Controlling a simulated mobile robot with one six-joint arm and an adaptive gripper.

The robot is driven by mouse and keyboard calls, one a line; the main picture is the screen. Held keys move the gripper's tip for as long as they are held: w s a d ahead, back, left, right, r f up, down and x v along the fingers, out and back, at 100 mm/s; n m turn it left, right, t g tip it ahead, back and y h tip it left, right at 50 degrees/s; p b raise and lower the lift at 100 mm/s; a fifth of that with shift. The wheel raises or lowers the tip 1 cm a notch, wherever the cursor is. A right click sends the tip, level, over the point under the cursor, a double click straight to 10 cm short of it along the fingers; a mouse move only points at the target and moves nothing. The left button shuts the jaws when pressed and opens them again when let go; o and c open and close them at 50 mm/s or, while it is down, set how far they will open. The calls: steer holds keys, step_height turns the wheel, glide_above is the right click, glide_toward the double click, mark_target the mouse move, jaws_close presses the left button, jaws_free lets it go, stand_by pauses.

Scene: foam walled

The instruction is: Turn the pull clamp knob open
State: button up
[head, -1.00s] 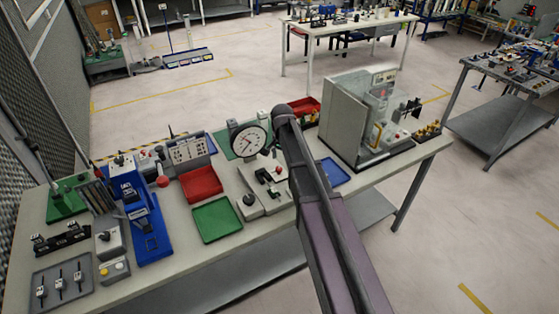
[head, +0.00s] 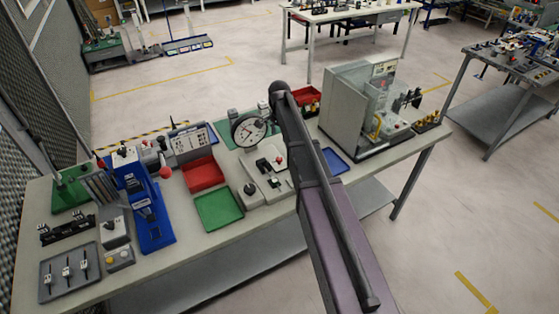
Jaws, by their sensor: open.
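A pull clamp knob cannot be told for certain at this size.
Left of the fixture are a green tray (head: 218,210), a red tray (head: 204,175) and a blue device (head: 153,231). The table's front strip is clear.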

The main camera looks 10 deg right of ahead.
mark_target(279, 159)
steer(key=shift+f+b, duration=6.45)
steer(key=shift+f, duration=0.15)
jaws_close()
